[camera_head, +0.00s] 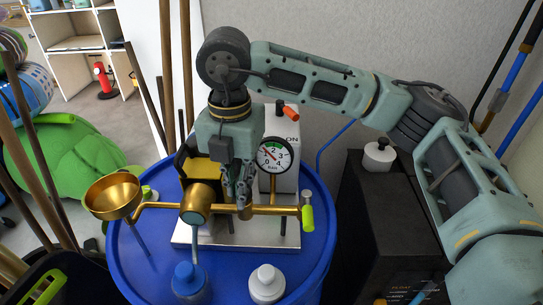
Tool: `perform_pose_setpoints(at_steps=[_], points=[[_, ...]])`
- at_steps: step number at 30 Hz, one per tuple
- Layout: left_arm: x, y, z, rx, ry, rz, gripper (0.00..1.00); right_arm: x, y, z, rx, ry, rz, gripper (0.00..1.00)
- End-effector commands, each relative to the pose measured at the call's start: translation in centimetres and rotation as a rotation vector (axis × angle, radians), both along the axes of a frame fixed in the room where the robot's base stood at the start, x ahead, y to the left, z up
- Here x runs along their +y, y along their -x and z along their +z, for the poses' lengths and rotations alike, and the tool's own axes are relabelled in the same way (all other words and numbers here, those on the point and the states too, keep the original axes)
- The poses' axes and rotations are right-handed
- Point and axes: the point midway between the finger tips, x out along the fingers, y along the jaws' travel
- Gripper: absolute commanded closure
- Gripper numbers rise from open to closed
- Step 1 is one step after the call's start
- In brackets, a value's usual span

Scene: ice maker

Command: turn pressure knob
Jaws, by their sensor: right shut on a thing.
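The ice maker setup stands on a blue drum, with a brass pipe (275,210) running across its front. A round pressure gauge (273,156) with a green and red dial sits above the pipe, just right of my gripper. My right gripper (243,199) reaches down from above, its fingers shut at a small brass knob (246,212) on the pipe. The fingers hide most of this knob. My left gripper is not in view.
A brass funnel (113,194) sticks out at the left end of the pipe. A yellow-green handle (307,218) hangs at its right end. Blue (188,280) and white (267,284) bottles stand on the blue drum (145,255) in front. A black box (385,225) stands at right.

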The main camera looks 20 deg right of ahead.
Motion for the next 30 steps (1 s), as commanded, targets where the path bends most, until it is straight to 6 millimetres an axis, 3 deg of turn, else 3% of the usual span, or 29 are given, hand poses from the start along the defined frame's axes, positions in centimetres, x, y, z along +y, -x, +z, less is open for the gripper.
perform_pose_setpoints(at_steps=[1, 29, 30], points=[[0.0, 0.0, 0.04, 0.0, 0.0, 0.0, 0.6, -0.75, -0.5, 0.34, -0.012, 0.014, -0.019, 1.0], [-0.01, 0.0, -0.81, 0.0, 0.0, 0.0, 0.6, -0.88, -0.58, 0.32, -0.012, 0.014, -0.18, 1.0], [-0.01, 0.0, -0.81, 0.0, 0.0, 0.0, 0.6, -0.88, -0.58, 0.32, -0.011, 0.015, -0.179, 0.87]])
